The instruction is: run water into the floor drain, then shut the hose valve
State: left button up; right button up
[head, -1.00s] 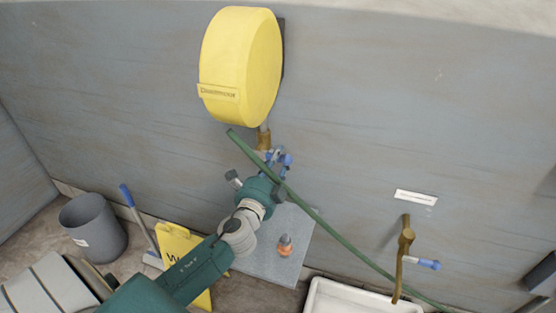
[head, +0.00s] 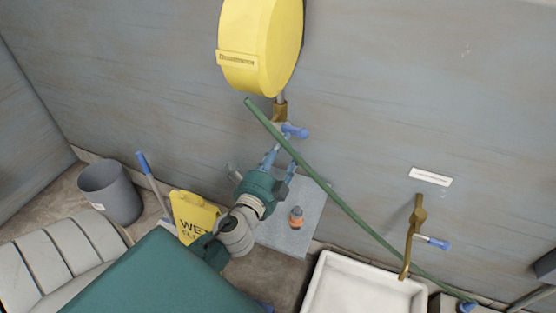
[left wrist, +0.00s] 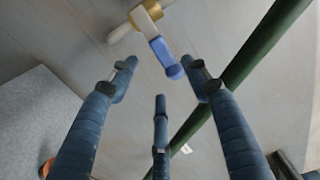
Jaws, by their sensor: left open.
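The yellow hose reel (head: 262,45) hangs on the wall. A brass valve (head: 280,112) with a blue lever (head: 295,131) sits just below it. In the left wrist view the blue lever (left wrist: 164,54) lies just ahead of my fingertips. My left gripper (head: 281,155) is open and below the valve; its spread fingers (left wrist: 158,76) hold nothing. The green hose (head: 340,198) runs from below the reel down to the right, passing close to the fingers. I cannot make out water or a floor drain. My right gripper is not in view.
A white basin (head: 318,290) stands below a second brass tap (head: 417,218) with a blue lever. An orange and grey item (head: 296,216) is on a grey panel (head: 284,243). A yellow wet-floor sign (head: 192,215), a blue-handled tool (head: 150,180) and a grey bin (head: 112,192) stand left.

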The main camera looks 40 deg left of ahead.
pick_arm(q)
jog(key=v, duration=0.4)
jog(key=shift+s+d, duration=0.15)
jog(key=shift+s, duration=0.05)
dwell(0.3)
